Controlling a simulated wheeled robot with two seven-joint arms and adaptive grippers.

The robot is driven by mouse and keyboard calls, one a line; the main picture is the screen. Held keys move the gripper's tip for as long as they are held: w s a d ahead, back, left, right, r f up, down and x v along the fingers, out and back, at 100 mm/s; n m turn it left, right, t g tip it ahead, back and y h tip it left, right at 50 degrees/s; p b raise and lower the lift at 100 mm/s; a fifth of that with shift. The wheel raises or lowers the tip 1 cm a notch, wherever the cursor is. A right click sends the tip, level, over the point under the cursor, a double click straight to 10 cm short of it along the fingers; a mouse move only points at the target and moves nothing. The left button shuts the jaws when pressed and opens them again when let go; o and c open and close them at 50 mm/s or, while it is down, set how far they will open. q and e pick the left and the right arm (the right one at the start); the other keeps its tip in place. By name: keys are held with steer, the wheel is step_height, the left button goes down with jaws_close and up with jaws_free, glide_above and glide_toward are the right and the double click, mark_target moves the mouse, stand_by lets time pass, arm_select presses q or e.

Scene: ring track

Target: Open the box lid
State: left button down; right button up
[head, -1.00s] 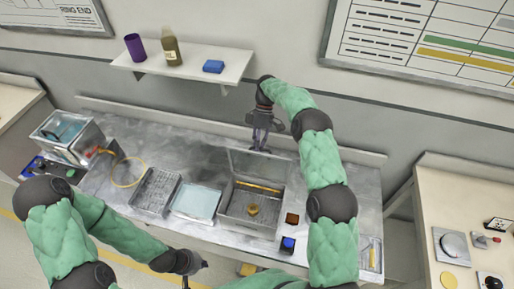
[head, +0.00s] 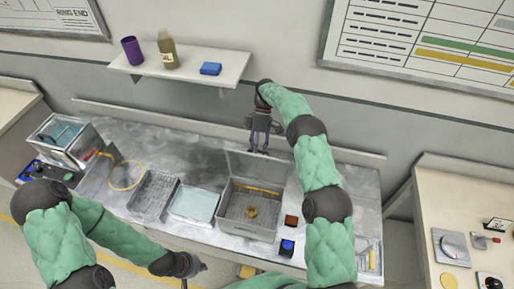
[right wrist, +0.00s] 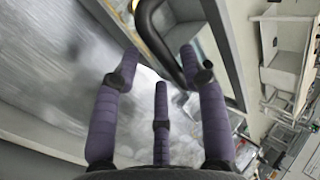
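The grey box (head: 232,218) stands on the bench right of centre, with a yellow-brown strip and a small gold object inside. Its lid (head: 258,168) stands raised at the back edge, leaving the inside visible from above. My right gripper (head: 259,146) is behind and above the lid's upper edge, fingers pointing down. In the right wrist view my right gripper's fingers (right wrist: 160,70) are spread, with a dark curved handle (right wrist: 150,22) close to them; I see no grip on it. My left gripper (head: 202,268) is low at the bench's front edge; its fingers are too small to read.
Left of the box are a light blue tray (head: 193,203) and a grey rack (head: 153,195). A brown block (head: 291,220) and a blue-topped block (head: 287,246) sit close to its right. A shelf (head: 180,70) hangs above the bench.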

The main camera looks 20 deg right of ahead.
step_height(320, 180, up, 10)
stand_by(0.6)
stand_by(0.4)
